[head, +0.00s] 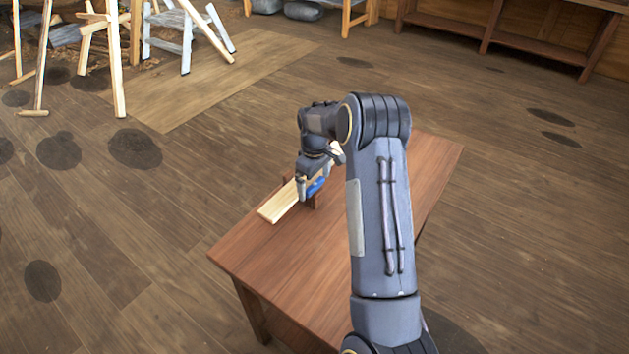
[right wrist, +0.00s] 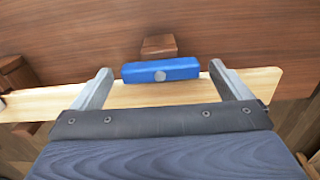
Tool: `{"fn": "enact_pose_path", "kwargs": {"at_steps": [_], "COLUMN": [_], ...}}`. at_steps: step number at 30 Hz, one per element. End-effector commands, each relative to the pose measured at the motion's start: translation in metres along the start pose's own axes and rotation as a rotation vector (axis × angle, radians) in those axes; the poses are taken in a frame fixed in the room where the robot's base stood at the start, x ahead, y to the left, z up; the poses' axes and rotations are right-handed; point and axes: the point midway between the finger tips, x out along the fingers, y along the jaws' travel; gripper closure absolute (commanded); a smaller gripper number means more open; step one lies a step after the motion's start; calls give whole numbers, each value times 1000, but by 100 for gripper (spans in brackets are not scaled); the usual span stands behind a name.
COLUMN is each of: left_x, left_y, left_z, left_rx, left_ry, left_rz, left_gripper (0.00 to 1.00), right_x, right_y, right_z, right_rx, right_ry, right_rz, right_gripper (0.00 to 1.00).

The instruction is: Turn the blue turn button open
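The blue turn button (head: 317,187) shows beside my right gripper (head: 319,178) over the table. In the right wrist view the blue turn button (right wrist: 160,70) is a bar with a grey round pivot at its middle. It lies lengthwise along a pale plank (right wrist: 150,95). My right gripper (right wrist: 162,85) is open, one finger past each end of the bar, with a gap visible on both sides. The plank also shows in the head view (head: 280,204). My left gripper is not in view.
A brown wooden block (right wrist: 158,46) stands just beyond the button, and another (right wrist: 17,76) is at the left. The brown table (head: 262,262) is clear at its near left. Trestles (head: 185,40) stand on the floor at the far left, and a shelf (head: 500,30) at the back.

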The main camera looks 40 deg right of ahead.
Motion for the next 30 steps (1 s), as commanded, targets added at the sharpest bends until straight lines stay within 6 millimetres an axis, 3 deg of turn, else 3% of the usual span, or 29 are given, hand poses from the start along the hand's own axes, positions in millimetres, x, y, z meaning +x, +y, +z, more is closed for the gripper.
{"fn": "enact_pose_path", "kwargs": {"at_steps": [10, 21, 30], "left_x": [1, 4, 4], "left_y": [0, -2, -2], "left_z": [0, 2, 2], "left_rx": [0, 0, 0], "left_ry": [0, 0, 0], "left_rz": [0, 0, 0], "left_gripper": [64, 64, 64], "right_x": [-5, -63, -78], "right_y": [0, 0, 0], "right_z": [0, -1, 0], "right_rx": [-2, -2, -1], "right_ry": [0, 2, -1], "right_rz": [0, 2, 0], "right_gripper": [2, 2, 2]}}
